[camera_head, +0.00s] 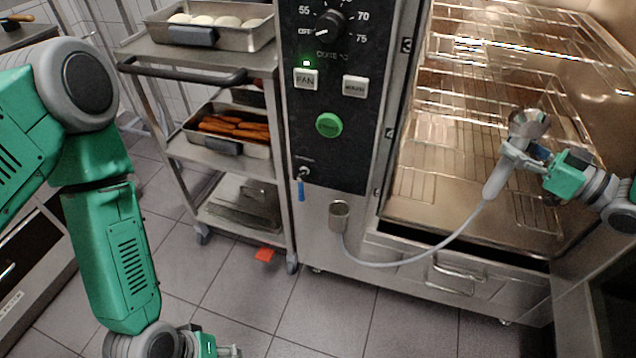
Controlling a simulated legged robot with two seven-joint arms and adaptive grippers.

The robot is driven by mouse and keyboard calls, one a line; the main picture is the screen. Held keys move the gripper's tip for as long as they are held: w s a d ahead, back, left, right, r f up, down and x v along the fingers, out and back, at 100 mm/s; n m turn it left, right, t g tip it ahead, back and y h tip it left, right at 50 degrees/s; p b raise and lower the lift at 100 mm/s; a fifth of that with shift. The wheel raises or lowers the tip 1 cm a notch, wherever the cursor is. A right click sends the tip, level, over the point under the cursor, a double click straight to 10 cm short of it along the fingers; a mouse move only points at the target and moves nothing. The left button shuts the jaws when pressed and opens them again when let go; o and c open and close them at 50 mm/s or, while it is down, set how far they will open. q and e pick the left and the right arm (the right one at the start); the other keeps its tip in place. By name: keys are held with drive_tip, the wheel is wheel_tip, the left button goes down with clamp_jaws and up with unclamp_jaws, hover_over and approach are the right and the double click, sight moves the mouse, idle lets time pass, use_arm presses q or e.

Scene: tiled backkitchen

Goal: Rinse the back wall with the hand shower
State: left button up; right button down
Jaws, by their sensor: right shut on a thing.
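The hand shower (495,181) has a grey handle and a round metallic head (529,122). My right gripper (520,156) is shut on it near its head and holds it in front of the open cabinet (369,215). The head is raised and its handle slants down to the left. A grey hose (425,256) runs from the handle to a metal holder (339,214) on the cabinet front. The cabinet's back wall is partly hidden behind wire racks. No water is clearly visible. My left gripper (229,351) is low at the bottom edge, partly cut off.
Several wire racks (485,84) fill the cabinet. A control panel (323,95) with a dial and buttons is left of the opening. A trolley (183,58) with food trays (237,37) stands further left. An orange-red piece (264,254) lies on the tiled floor (243,294).

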use_arm(q)
drive_tip(key=w+d+n+t+h, duration=0.25)
drive_tip(key=w+d+n, duration=0.2)
drive_tip(key=d, duration=0.35)
drive_tip(key=n+t+h, duration=0.2)
drive_tip(key=n+t, duration=1)
drive_tip(key=n, duration=1)
approach(299, 188)
drive_tip(key=x, duration=1.1)
clamp_jaws()
